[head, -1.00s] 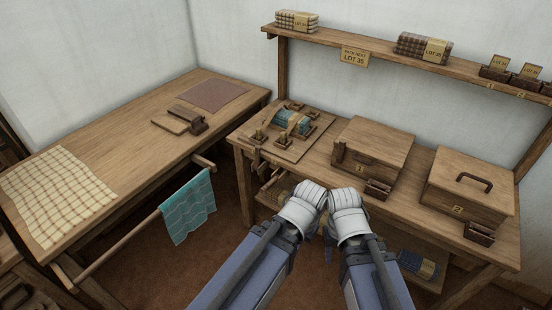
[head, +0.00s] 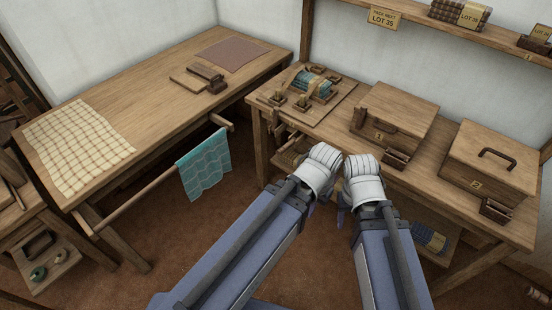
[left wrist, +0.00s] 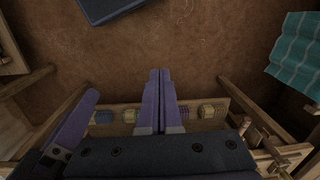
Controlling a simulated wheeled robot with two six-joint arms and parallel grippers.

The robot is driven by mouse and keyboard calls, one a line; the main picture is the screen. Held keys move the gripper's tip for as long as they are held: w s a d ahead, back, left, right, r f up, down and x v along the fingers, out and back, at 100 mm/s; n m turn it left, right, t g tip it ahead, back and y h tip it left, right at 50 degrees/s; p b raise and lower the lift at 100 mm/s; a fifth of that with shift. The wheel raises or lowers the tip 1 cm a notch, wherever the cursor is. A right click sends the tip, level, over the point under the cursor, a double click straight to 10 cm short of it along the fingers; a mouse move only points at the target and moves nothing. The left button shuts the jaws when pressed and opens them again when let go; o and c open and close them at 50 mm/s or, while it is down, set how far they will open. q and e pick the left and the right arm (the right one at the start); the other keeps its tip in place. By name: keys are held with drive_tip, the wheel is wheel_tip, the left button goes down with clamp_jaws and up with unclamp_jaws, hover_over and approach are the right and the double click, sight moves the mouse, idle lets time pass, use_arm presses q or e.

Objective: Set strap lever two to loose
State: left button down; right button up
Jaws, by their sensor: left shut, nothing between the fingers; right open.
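A wooden strap board (head: 335,108) lies at the left end of the right-hand bench. A teal folded cloth bundle (head: 318,85) sits on it under a tan strap. Several small wooden levers or clamps stand around the bundle, two of them (head: 300,103) at the front. I cannot read which is lever two, nor its setting. My right gripper (head: 347,195) is open and empty, in front of the bench. My left gripper (left wrist: 160,72) is shut and empty in the left wrist view, pointing at the floor. Both are apart from the board; the hands partly hide their fingers in the head view.
Box one (head: 395,112) and box two (head: 503,165) stand right of the board. A shelf (head: 420,30) with a lot sign runs above. A left table (head: 150,105) holds checked cloth; a teal cloth (head: 204,165) hangs from its rod. The floor between is clear.

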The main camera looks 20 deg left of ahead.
use_arm(q)
drive_tip(key=w+f+n+t+h+b, duration=0.2)
drive_tip(key=w+f+n+h+b, duration=0.4)
drive_tip(key=f+b, duration=0.65)
drive_tip(key=w+f+n+t+h+b, duration=0.3)
drive_tip(key=w+f+n+h+b, duration=0.4)
drive_tip(key=b, duration=1)
drive_tip(key=w+a+f+n+t+b, duration=0.2)
drive_tip(key=a+n+t+b, duration=0.3)
drive_tip(key=a+b, duration=0.3)
drive_tip(key=w+a+f+n+t+b, duration=0.2)
drive_tip(key=a+n+t+b, duration=0.3)
drive_tip(key=a+n+b, duration=0.2)
drive_tip(key=w+a+f+n+t+y+b, duration=0.1)
drive_tip(key=w+a+f+n+t+b, duration=0.2)
drive_tip(key=a+b, duration=0.8)
drive_tip(key=n+t, duration=0.2)
drive_tip(key=n, duration=0.1)
drive_tip(key=shift+b, duration=0.3)
